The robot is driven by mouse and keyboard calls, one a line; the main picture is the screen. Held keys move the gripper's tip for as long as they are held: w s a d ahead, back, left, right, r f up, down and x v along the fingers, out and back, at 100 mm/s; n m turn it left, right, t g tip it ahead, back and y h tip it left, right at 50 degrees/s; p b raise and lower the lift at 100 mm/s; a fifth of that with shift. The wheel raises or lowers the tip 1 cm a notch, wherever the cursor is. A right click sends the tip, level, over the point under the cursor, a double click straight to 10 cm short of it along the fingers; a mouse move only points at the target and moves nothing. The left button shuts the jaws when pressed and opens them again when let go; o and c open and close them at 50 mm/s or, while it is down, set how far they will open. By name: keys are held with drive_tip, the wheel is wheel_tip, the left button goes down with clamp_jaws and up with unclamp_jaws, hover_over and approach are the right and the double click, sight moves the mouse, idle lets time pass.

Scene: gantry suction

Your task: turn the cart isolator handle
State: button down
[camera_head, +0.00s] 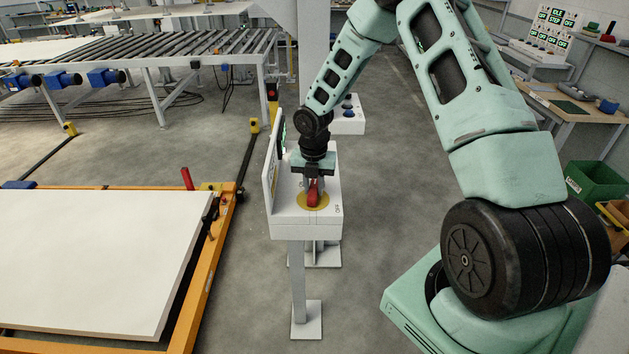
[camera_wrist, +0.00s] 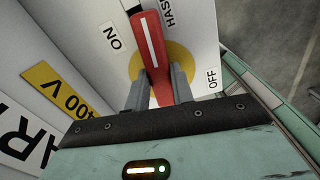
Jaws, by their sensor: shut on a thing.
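The isolator handle (camera_head: 313,192) is red and sits on a yellow disc (camera_head: 325,205) on top of a white pedestal box (camera_head: 305,228). In the wrist view the red handle (camera_wrist: 152,50) has a white stripe and lies between the ON and OFF labels, tilted a little toward ON at its far end. My gripper (camera_wrist: 162,88) has its two grey fingers on both sides of the handle and is shut on it. In the head view my gripper (camera_head: 313,180) comes down on the handle from above and hides part of it.
An orange-framed cart (camera_head: 205,285) with a white board (camera_head: 90,260) stands at the left. A roller conveyor (camera_head: 160,50) is behind it. A small white box with dark knobs (camera_head: 348,122) stands behind the pedestal. A workbench (camera_head: 575,110) and green bin (camera_head: 592,185) are at the right.

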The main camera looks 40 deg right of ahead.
sight(313, 188)
drive_tip(key=shift+w+a+r+n+p, duration=0.1)
drive_tip(key=shift+n+p, duration=0.35)
drive_tip(key=shift+n, duration=0.35)
drive_tip(key=c, duration=1.2)
unclamp_jaws()
wheel_tip(313, 188, up, 17)
drive_tip(key=b, duration=0.3)
drive_tip(key=shift+r, duration=0.15)
